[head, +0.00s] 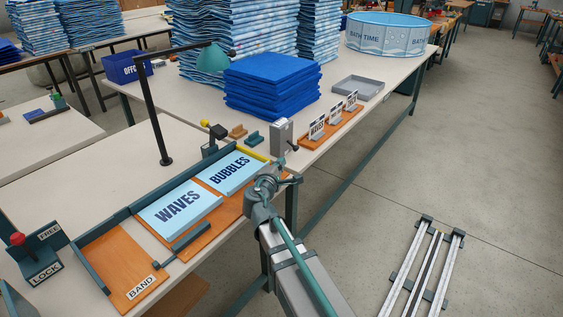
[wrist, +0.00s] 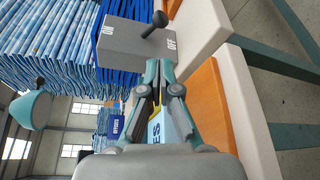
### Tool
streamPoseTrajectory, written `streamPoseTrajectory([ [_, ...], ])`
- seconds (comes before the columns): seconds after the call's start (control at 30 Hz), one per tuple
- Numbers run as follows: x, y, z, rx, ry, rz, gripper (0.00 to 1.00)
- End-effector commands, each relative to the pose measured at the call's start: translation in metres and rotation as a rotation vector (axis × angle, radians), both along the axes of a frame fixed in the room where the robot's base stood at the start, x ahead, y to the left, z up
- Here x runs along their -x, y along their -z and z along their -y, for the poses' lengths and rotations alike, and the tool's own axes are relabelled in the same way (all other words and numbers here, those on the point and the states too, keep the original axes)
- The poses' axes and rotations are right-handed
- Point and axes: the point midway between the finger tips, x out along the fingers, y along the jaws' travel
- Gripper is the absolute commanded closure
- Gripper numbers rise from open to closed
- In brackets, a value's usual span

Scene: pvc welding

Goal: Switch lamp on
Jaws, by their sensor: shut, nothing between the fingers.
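The lamp has a green shade (head: 213,57) on a black post (head: 154,95) at the back of the bench; no glow shows. The shade is also at the left of the wrist view (wrist: 28,108). A grey switch box (head: 281,138) stands at the bench's right side. In the tilted wrist view the box (wrist: 125,45) is marked ON on its left and OFF on its right. Its black lever (wrist: 153,28) leans toward the OFF side. My gripper (head: 288,179) is shut and empty, in front of the box and seemingly apart from the lever. Its fingers (wrist: 158,72) point at the box.
Blue WAVES (head: 180,207) and BUBBLES (head: 230,172) sheets lie in the orange tray below my gripper. An orange rack of cards (head: 331,126) stands right of the box. Folded blue sheets (head: 270,87) are stacked behind it. A LOCK/FREE device (head: 35,257) is far left.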

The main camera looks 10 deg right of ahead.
Motion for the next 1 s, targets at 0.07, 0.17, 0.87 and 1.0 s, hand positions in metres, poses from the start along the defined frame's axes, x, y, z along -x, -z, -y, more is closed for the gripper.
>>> streamPoseTrajectory([
  [0.07,-0.014,0.002,0.005,0.000,0.002,0.000,1.00],
  [0.17,-0.030,0.004,0.012,0.000,0.002,0.000,1.00],
  [0.87,-0.076,0.011,0.036,0.000,0.000,0.000,1.00],
  [1.0,-0.076,0.011,0.036,0.001,-0.001,-0.001,1.00],
])
